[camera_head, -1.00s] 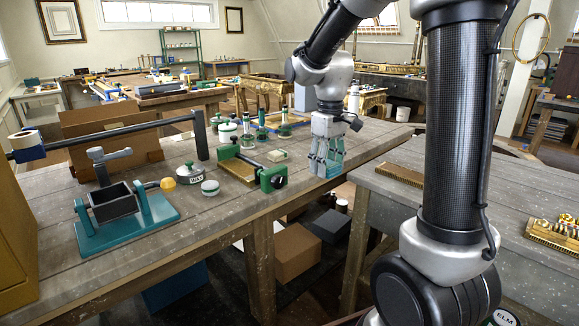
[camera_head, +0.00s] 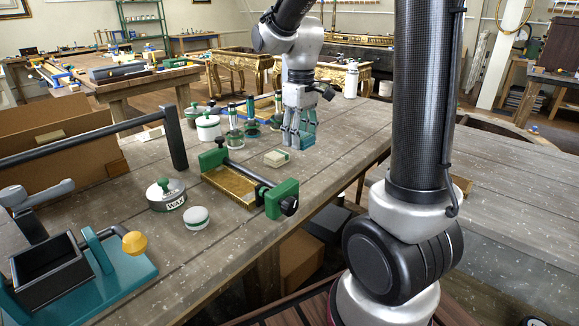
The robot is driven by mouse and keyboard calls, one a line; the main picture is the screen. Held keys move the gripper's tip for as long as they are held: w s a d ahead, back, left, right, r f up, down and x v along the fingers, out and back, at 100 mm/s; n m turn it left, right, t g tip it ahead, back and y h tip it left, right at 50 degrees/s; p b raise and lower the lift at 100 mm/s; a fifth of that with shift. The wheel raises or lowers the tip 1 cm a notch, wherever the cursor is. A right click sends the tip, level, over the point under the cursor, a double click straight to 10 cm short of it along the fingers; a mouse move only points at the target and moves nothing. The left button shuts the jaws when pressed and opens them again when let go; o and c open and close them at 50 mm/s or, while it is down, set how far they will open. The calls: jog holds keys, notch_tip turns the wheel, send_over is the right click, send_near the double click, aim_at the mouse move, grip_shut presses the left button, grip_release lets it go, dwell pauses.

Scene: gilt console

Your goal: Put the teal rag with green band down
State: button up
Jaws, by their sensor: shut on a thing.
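My gripper (camera_head: 300,140) points down over the wooden workbench (camera_head: 345,150), near its right side. It is shut on the teal rag (camera_head: 309,132), which shows as a small teal patch at the right of the fingers. The fingers hide most of the rag, and I cannot make out its green band. The fingertips are close to the bench top; I cannot tell whether the rag touches it.
Several green-topped tools stand behind. The bench to the right is clear.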

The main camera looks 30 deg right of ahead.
send_over(298, 176)
notch_tip(298, 176, down, 6)
jog(key=shift+d+r, duration=0.1)
jog(key=shift+r, duration=0.05)
jog(key=shift+f, duration=2.15)
jog(key=o, duration=0.9)
jog(key=shift+f, duration=0.1)
notch_tip(298, 176, up, 12)
jog(key=shift+r, duration=0.1)
jog(key=s+r+m+t, duration=0.1)
jog(key=s, duration=0.5)
jog(key=s+d+r+m+t, duration=0.1)
jog(key=s+r+m+t, duration=0.1)
jog(key=s, duration=0.5)
jog(key=s+r+m+t, duration=0.1)
jog(key=s+r, duration=0.1)
jog(key=s, duration=0.4)
jog(key=shift+s+d, duration=0.3)
jog(key=shift+s, duration=0.05)
